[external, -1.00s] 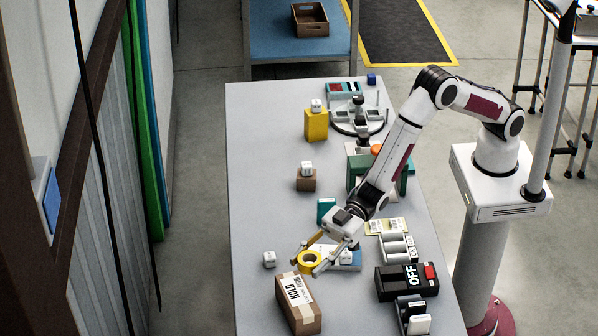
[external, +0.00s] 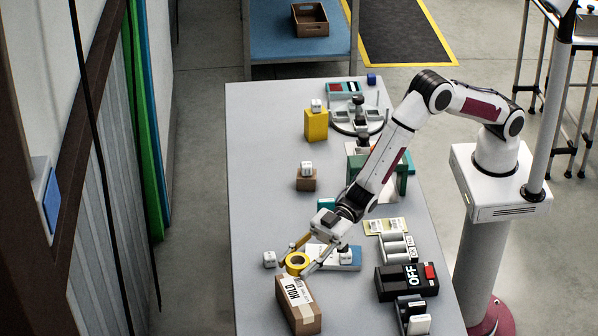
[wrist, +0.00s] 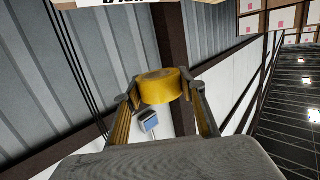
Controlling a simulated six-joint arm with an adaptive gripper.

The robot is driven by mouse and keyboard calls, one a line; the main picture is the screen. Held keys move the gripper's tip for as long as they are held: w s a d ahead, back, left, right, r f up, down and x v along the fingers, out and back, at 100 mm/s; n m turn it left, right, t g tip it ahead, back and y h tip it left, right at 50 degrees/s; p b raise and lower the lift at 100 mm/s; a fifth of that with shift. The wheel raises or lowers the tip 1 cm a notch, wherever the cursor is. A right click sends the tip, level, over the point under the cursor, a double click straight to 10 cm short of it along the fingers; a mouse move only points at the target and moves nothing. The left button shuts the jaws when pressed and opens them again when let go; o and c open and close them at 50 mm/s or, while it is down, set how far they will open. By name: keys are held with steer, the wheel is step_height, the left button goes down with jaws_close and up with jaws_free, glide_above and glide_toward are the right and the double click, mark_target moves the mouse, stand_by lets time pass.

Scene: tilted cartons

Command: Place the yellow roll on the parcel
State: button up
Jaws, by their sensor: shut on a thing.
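The yellow roll (external: 298,261) is held between the fingertips of my gripper (external: 297,260), which is shut on it. It also shows in the wrist view (wrist: 160,87) with a fingertip on each side. The parcel (external: 300,304) is a brown carton with a white HOLD label, tilted on the table near its front edge. In the external view the roll appears just behind the parcel's far end, close to it. I cannot tell whether they touch. A strip of the white label (wrist: 118,2) shows at the top of the wrist view.
A small white cube (external: 269,259) sits left of my gripper. A blue-and-white item (external: 346,257) lies behind the fingers. The black OFF box (external: 406,282) stands to the right. The grey table (external: 262,200) is clear along its left side.

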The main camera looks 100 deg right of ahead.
glide_above(305, 288)
steer(key=x, duration=0.3)
steer(key=shift+f, duration=2.45)
steer(key=shift+f, duration=1.9)
steer(key=shift+f, duration=0.1)
steer(key=o, duration=1.2)
steer(key=shift+o, duration=0.2)
steer(key=shift+d, duration=0.1)
steer(key=shift+v, duration=1.4)
steer(key=shift+r, duration=3.6)
